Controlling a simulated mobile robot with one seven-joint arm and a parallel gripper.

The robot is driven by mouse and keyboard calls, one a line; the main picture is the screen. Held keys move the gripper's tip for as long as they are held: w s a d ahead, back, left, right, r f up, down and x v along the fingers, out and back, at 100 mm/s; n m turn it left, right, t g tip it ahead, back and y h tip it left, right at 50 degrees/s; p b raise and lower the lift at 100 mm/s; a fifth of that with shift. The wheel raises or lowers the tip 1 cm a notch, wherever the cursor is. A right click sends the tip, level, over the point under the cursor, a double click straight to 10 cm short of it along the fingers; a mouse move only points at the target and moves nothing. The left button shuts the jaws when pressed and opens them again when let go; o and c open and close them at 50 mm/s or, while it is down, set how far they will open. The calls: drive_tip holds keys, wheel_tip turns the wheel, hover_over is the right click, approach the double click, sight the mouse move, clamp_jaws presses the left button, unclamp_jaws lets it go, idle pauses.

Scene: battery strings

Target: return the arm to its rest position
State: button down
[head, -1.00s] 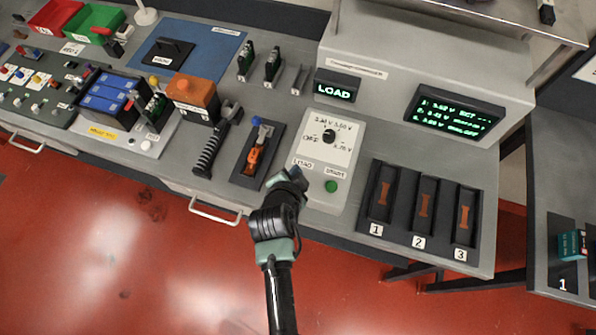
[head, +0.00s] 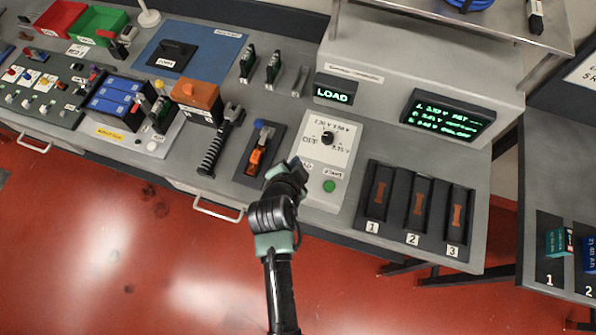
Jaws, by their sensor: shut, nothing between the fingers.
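My arm reaches up from the bottom middle of the head view, over the red floor and the front edge of the bench. My gripper (head: 289,165) is at the arm's far end, just left of the load panel (head: 327,160) with its dial and green button. It carries nothing that I can see. The fingers are small and partly hidden by the wrist, and they look closed. I cannot tell how high the gripper is above the bench.
Left of my gripper are a black tray (head: 246,170) with an orange-and-blue tool and a black-handled tool (head: 212,150). Three numbered slots (head: 416,212) lie to the right. A second bench (head: 552,165) stands at the far right. The floor (head: 120,240) at the front left is clear.

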idle(0.8)
drive_tip(key=w+r+n+t+b, duration=0.25)
drive_tip(key=w+r+t, duration=0.2)
drive_tip(key=r, duration=1.05)
drive_tip(key=w+r+n+t+b, duration=0.2)
drive_tip(key=w+r+t+b, duration=0.3)
drive_tip(key=r, duration=0.9)
drive_tip(key=s+r+n+t, duration=0.2)
drive_tip(key=s+r, duration=0.3)
drive_tip(key=r, duration=0.5)
drive_tip(key=s+r+n+t+y+b, duration=0.1)
drive_tip(key=s+r+t, duration=0.3)
drive_tip(key=r, duration=0.6)
drive_tip(key=s+r+n+t+y+b, duration=0.1)
drive_tip(key=s+r+n+t, duration=0.2)
drive_tip(key=s+r, duration=0.3)
wheel_tip(320, 180, up, 5)
drive_tip(key=shift+s+d+f+n, duration=0.15)
drive_tip(key=shift+s+d+n, duration=0.2)
drive_tip(key=shift+n, duration=0.1)
drive_tip(key=shift+f, duration=0.15)
